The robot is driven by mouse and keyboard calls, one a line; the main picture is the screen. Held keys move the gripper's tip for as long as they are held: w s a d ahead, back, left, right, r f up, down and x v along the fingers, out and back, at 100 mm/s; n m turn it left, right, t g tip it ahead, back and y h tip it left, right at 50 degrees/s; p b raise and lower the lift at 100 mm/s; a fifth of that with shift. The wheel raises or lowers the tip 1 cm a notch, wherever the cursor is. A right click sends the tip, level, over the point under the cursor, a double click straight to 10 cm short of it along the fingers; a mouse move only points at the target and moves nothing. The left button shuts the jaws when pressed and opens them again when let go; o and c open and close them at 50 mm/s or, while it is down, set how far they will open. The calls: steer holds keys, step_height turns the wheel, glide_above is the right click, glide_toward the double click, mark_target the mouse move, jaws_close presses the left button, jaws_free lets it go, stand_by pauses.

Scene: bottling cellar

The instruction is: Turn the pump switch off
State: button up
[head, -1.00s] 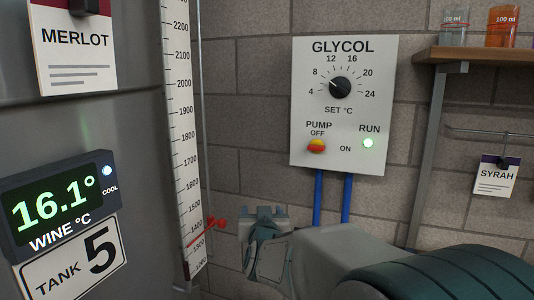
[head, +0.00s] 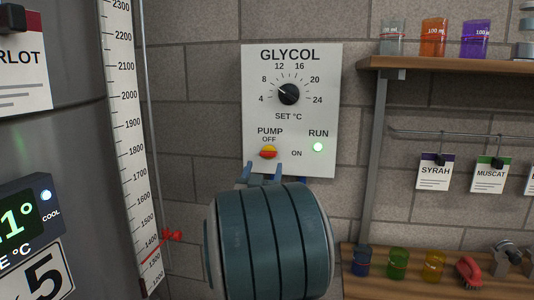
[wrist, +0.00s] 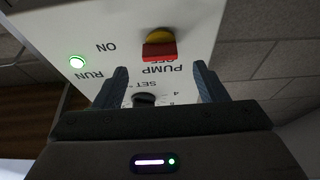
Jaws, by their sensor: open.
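The pump switch (head: 268,153) is a small red and yellow knob low on the white glycol panel (head: 325,75). OFF is printed above it and ON to its right. I cannot tell exactly which way it points. The green RUN lamp (head: 318,147) is lit. My gripper (head: 262,173) is open just below the switch, its fingers pointing at the panel. My arm hides part of the panel's lower edge. In the wrist view, the switch (wrist: 159,47) shows upside down, centred between and beyond the fingertips of my gripper (wrist: 160,72), which holds nothing.
The setpoint dial (head: 289,94) is on the panel above the switch. A steel tank with a level scale (head: 128,130) stands at left. At right are a wooden shelf (head: 440,64) with beakers, a rail with hanging cards, and a lower shelf with small jars.

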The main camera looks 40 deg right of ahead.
mark_target(268, 156)
steer(key=p+x, duration=0.1)
steer(key=x, duration=0.4)
steer(key=shift+w+d, duration=0.25)
steer(key=shift+d, duration=0.05)
steer(key=c, duration=1)
